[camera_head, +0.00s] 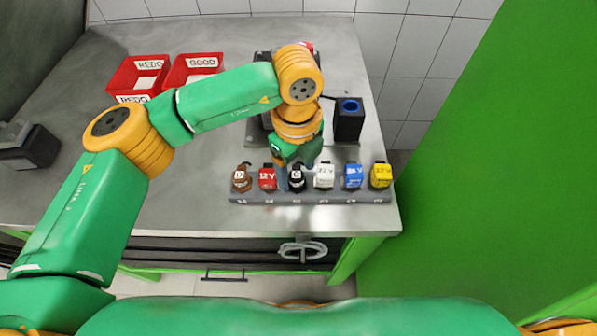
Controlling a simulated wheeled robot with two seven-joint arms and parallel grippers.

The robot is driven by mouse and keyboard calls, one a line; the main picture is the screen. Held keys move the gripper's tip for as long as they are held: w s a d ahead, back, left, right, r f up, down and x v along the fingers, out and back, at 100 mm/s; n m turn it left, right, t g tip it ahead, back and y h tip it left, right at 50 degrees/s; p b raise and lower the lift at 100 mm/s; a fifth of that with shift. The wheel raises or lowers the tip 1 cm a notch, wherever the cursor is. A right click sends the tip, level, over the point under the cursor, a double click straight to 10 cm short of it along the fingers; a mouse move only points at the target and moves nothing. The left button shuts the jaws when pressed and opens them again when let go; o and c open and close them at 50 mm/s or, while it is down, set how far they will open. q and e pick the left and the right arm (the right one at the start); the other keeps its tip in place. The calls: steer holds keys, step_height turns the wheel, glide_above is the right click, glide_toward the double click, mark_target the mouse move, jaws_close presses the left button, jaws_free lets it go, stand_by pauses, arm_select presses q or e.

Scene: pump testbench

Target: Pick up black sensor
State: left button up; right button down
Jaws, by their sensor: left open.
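The black sensor (297,181) stands in the grey rack (310,197) near the table's front right edge, between the red sensor and the white sensor. My left gripper (296,172) points down at the black sensor from above and behind. Its fingers are open and lie at or very close to the sensor's upper part. I cannot tell whether they touch it. My right gripper is not in view.
The rack also holds brown (241,178), red (267,177), white (324,175), blue (353,176) and yellow (381,175) sensors. A black block with a blue ring (349,119) stands behind. Red bins (190,72) sit at the back left.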

mark_target(296, 174)
arm_select(q)
steer(key=shift+s+f, duration=0.35)
steer(key=shift+f, duration=0.3)
steer(key=shift+w+a+f, duration=0.2)
steer(key=shift+w+f, duration=0.55)
steer(key=shift+f, duration=0.2)
steer(key=shift+w+f, duration=0.1)
steer(key=shift+w, duration=0.2)
steer(key=shift+c, duration=0.9)
steer(key=shift+s+d+r, duration=0.15)
steer(key=shift+s+r, duration=0.05)
steer(key=shift+s, duration=0.15)
steer(key=c, duration=0.8)
steer(key=shift+w, duration=0.1)
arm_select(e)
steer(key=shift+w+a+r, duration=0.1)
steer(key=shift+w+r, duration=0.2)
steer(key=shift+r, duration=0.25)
